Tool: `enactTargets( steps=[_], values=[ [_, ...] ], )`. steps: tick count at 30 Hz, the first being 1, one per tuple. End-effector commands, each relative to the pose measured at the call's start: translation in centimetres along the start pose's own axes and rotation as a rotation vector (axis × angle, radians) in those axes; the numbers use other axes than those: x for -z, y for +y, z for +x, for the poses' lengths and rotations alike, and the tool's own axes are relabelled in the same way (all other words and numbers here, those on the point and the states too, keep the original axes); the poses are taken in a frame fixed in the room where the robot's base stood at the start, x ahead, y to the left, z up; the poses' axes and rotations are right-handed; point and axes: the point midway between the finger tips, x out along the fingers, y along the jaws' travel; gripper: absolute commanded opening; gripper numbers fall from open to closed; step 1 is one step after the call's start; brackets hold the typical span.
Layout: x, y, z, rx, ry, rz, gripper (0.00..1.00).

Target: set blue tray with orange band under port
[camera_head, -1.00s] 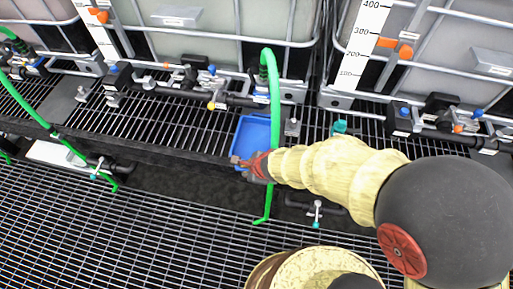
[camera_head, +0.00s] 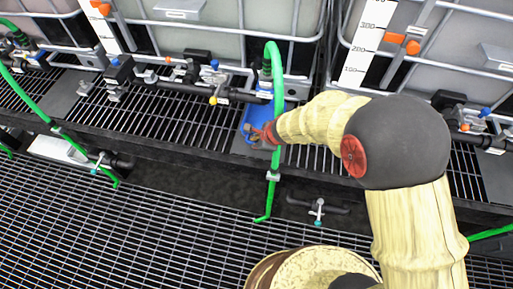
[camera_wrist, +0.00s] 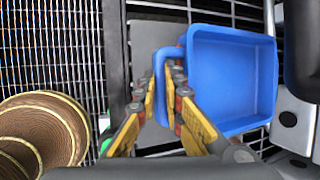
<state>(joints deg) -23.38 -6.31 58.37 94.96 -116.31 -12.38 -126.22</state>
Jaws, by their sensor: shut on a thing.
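The blue tray (camera_head: 250,113) rests on or just above the dark slatted ledge, partly hidden by my gripper and the green hose. In the wrist view the blue tray (camera_wrist: 232,75) looks empty and open-topped; I see no orange band on it. My gripper (camera_head: 262,133) is shut on the tray's near handle, and in the wrist view its yellow fingers (camera_wrist: 172,78) meet on that blue edge. Black outlet pipework with a blue-handled valve (camera_head: 215,68) runs behind and left of the tray. I cannot tell which port is meant.
A green hose (camera_head: 273,75) drops in front of the tray, close to my wrist. Caged tanks (camera_head: 220,35) stand behind the ledge. A small valve (camera_head: 318,210) hangs below the ledge edge. The slatted ledge (camera_head: 170,115) left of the tray is clear.

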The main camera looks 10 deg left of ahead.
Motion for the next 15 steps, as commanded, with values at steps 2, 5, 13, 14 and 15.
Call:
enactTargets(
  steps=[2, 5, 13, 14, 15],
  values=[
    [0.4, 0.4, 1.0, 0.000, 0.000, 0.000, 0.00],
    [1.0, 1.0, 2.4, -0.001, 0.001, 0.000, 0.00],
    [1.3, 0.8, 3.2, 0.000, 0.000, 0.000, 0.00],
    [1.3, 0.8, 3.1, 0.000, 0.000, 0.000, 0.00],
    [1.3, 0.8, 3.1, 0.000, 0.000, 0.000, 0.00]
  ],
)
